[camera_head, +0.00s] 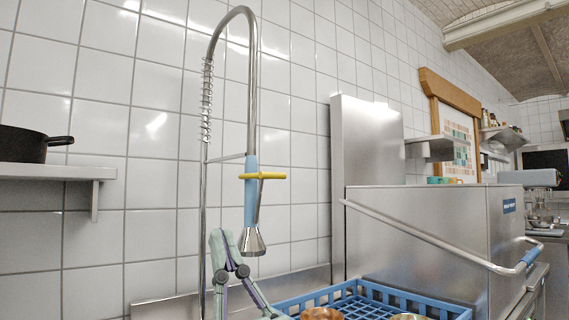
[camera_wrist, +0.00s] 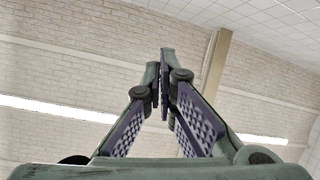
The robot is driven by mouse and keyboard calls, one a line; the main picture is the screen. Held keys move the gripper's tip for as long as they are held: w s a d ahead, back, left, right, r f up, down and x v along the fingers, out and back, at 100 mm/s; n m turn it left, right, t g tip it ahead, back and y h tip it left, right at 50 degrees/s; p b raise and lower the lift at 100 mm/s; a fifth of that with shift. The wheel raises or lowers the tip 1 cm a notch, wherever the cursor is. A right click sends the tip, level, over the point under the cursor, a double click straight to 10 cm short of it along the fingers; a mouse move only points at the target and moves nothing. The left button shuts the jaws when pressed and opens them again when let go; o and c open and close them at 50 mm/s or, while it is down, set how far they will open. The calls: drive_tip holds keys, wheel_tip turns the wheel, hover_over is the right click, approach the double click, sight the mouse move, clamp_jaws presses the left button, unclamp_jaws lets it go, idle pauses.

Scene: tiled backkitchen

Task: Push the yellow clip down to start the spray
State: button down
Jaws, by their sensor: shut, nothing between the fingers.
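The yellow clip (camera_head: 268,175) is a short bar across the light blue handle (camera_head: 250,208) of a hanging spray hose. It looks about level. The metal spray nozzle (camera_head: 252,242) points down below the handle, and no water shows. My gripper (camera_head: 221,238) is green and purple and points upward, just left of the nozzle and lower than the clip. Its fingertips are together and empty, apart from the clip in the picture. In the wrist view my gripper (camera_wrist: 164,60) shows its fingertips closed against the ceiling; the clip is not seen there.
A blue dish rack (camera_head: 385,297) with brown items stands at the bottom, right of my gripper. A steel dishwasher (camera_head: 430,230) with a long bar handle is at the right. A wall shelf (camera_head: 60,171) with a black pan (camera_head: 25,143) is at the left. The tall hose pipe (camera_head: 203,215) runs close by my gripper.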

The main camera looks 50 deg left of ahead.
drive_tip(key=w+a+r+m+t+h, duration=0.1)
drive_tip(key=w+r+m+t+h, duration=0.2)
drive_tip(key=w, duration=0.6)
drive_tip(key=w+a+r+m+t+h, duration=0.1)
drive_tip(key=w+r+m+t+h, duration=0.1)
drive_tip(key=w+r, duration=0.6)
drive_tip(key=w+m+h+p, duration=0.1)
drive_tip(key=w+m, duration=0.1)
drive_tip(key=shift+a+m+t+h, duration=0.15)
drive_tip(key=shift+m+t+h, duration=0.15)
drive_tip(key=shift+m+t, duration=0.1)
wheel_tip(320, 180, up, 6)
drive_tip(key=p, duration=0.5)
hover_over(270, 176)
drive_tip(key=w+d, duration=0.1)
drive_tip(key=d, duration=0.2)
drive_tip(key=f, duration=0.4)
drive_tip(key=shift+w+a+f+p, duration=0.2)
drive_tip(key=shift+w+f+p, duration=0.05)
drive_tip(key=shift+f+p, duration=0.15)
